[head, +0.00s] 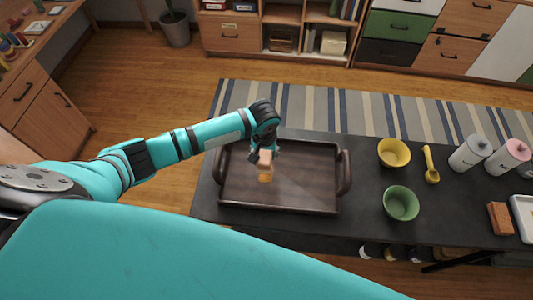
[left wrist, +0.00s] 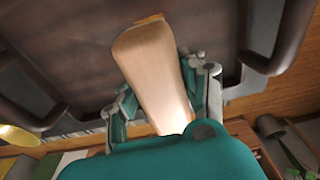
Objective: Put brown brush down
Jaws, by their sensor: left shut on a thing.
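The brown brush (head: 265,164) hangs over the dark wooden tray (head: 236,196), below my left gripper (head: 267,150). In the left wrist view the brush (left wrist: 152,72) shows as a light-brown block between the two fingers of my left gripper (left wrist: 163,105), which is shut on it. The tray (left wrist: 70,50) lies beyond the brush in that view. Whether the brush touches the tray floor I cannot tell. The tray is otherwise empty. My right gripper is not in view.
The tray sits at the left end of a dark table (head: 365,225). To its right are a yellow bowl (head: 394,153), a green bowl (head: 401,203), a yellow scoop (head: 431,165), a white canister (head: 470,153), a pink-topped canister (head: 508,156) and a brown block (head: 500,218).

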